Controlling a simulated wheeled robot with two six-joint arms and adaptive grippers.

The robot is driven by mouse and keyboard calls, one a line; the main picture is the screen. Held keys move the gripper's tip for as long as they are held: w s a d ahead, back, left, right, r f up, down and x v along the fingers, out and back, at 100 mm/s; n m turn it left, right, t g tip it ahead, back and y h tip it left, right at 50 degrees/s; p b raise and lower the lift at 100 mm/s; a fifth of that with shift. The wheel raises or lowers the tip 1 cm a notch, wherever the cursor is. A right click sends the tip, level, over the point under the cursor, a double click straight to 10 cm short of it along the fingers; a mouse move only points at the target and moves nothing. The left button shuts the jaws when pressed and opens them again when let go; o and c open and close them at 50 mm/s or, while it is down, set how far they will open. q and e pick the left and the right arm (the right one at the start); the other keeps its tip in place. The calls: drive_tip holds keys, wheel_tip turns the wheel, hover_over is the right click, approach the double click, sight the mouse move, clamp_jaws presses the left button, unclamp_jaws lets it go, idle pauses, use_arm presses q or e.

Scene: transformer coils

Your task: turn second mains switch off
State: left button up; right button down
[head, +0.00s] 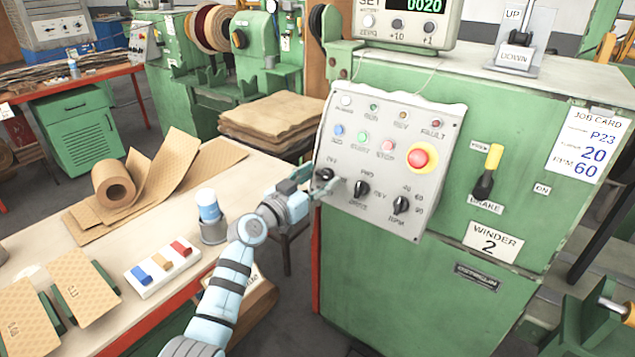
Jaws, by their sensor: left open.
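The grey sloped control panel (440,133) is on the green cabinet labelled WINDER 2 (493,241). Its lower row has several dark rotary switches. The leftmost switch (325,174) has a small label above it that I cannot read clearly. My left gripper (322,184) is open at this leftmost switch, with its fingers close around or beside it. The fingers partly hide the switch, so I cannot tell its position or whether they touch it. My right gripper is not in view.
A FWD/REV switch (361,188) and an RPM switch (401,204) are just to the right. A red emergency button (419,158) and coloured push buttons sit above. A brake lever (488,170) stands right of the panel. The workbench (120,316) on the left holds paper rolls and sheets.

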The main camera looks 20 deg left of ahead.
use_arm(q)
drive_tip(key=shift+w, duration=0.1)
drive_tip(key=c, duration=1.2)
drive_tip(key=shift+o, duration=0.2)
